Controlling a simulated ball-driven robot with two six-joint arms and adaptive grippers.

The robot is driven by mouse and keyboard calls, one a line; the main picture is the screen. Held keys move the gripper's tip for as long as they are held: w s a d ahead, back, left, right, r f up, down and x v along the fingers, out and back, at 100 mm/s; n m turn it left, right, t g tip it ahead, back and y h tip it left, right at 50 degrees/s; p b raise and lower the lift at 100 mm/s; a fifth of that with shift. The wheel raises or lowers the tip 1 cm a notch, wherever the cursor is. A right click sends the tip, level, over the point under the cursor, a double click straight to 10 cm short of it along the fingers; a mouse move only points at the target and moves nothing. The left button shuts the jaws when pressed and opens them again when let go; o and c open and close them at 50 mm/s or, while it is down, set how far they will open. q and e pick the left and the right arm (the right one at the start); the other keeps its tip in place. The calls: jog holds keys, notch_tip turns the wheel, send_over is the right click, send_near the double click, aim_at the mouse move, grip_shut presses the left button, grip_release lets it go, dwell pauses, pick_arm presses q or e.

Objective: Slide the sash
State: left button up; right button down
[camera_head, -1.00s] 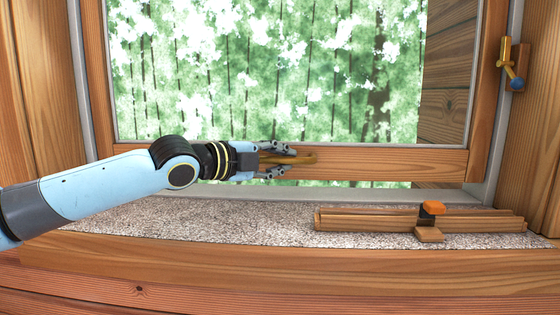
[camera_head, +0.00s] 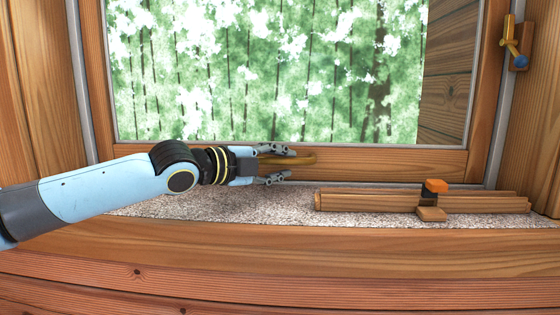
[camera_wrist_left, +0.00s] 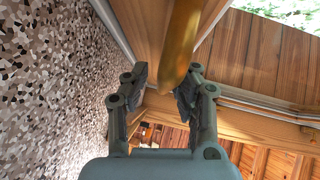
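The wooden window sash (camera_head: 400,162) spans the view, its lower rail down at the sill with no gap visible under it. A brass handle (camera_head: 303,159) sticks out from the rail. My left gripper (camera_head: 288,166) is at the handle, one finger above it and one below, spread apart. In the left wrist view the brass handle (camera_wrist_left: 181,45) lies close to the right-hand finger, and a gap shows between the fingers (camera_wrist_left: 160,88). I cannot tell whether that finger touches it. My right gripper is not in view.
A wooden bar (camera_head: 365,201) with an orange-topped clamp (camera_head: 434,187) lies on the speckled sill (camera_head: 230,207), right of my gripper. The sill's left part is clear.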

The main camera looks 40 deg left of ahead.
aim_at(279, 111)
pick_arm(q)
jog(key=shift+r, duration=0.15)
notch_tip(279, 111, up, 10)
jog(key=shift+w+r, duration=0.1)
dwell(0.6)
